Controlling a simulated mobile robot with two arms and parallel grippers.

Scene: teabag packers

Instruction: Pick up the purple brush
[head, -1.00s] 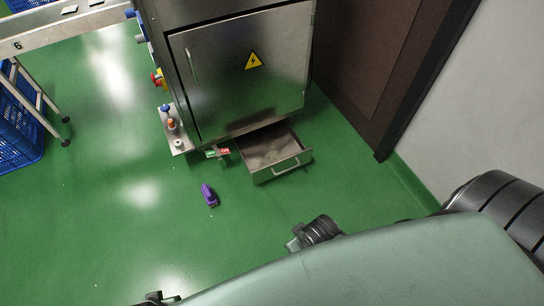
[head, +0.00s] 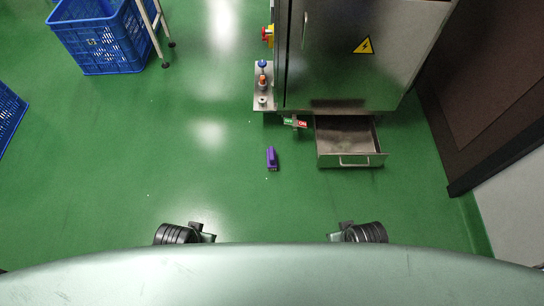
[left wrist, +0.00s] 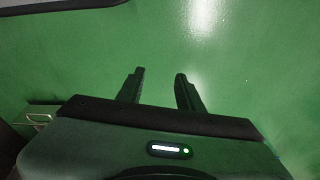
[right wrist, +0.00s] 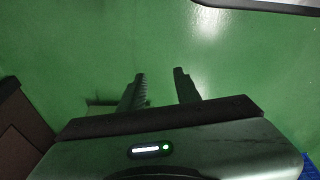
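The purple brush (head: 271,158) lies on the green floor near the middle of the head view, left of the open metal drawer. It does not show in either wrist view. My left gripper (left wrist: 160,74) is open and empty, its two dark fingers apart over bare floor. My right gripper (right wrist: 159,71) is also open and empty, with its fingers apart. In the head view both arms show only as short dark parts beyond my body's front edge, on either side below the brush and well apart from it.
The drawer (head: 349,160) juts from the metal cabinet (head: 350,60) just right of the brush. A small plate with buttons (head: 263,97) and green and red tags (head: 295,123) sit above it. A blue crate (head: 104,36) stands upper left. Floor left of the brush is clear.

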